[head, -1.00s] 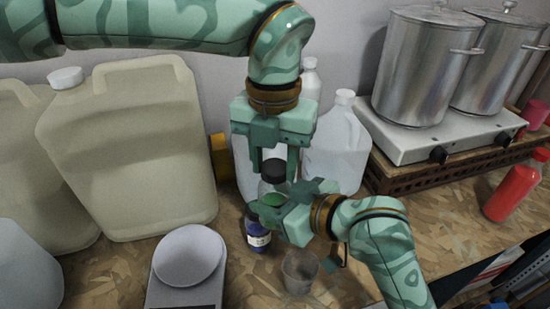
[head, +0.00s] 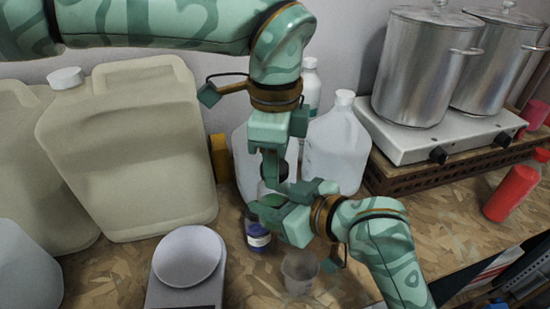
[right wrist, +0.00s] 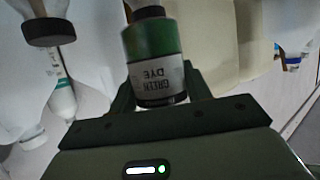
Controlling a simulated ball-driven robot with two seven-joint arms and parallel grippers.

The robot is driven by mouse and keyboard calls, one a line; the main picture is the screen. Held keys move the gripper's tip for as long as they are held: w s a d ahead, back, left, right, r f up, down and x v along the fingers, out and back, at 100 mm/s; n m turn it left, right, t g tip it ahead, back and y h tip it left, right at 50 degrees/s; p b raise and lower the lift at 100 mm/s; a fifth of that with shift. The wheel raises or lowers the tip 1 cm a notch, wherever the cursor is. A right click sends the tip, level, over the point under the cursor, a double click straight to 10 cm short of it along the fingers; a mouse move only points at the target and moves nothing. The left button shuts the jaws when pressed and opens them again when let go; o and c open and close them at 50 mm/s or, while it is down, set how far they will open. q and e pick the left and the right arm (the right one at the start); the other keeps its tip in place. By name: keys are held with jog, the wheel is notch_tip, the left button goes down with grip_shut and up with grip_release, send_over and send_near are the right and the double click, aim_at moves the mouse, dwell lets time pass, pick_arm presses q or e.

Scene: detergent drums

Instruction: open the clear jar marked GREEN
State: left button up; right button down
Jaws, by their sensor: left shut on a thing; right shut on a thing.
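The clear jar marked GREEN (right wrist: 153,62) has green contents and a white label, which reads upside down in the right wrist view. My right gripper (head: 270,209) is shut on its body and covers much of it in the head view. The jar is held near the middle of the bench. My left gripper (head: 273,172) points down from above and is shut on the jar's black lid (head: 284,173), which it partly hides. Whether the lid is loose on the jar I cannot tell.
A dark blue jar (head: 257,233) stands just below the grippers, with a small clear cup (head: 299,271) to its right. A white scale (head: 187,262) is at front left. Large jugs (head: 125,150) stand behind.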

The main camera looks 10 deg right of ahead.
pick_arm(q)
jog(key=shift+r, duration=0.25)
jog(key=shift+r, duration=0.85)
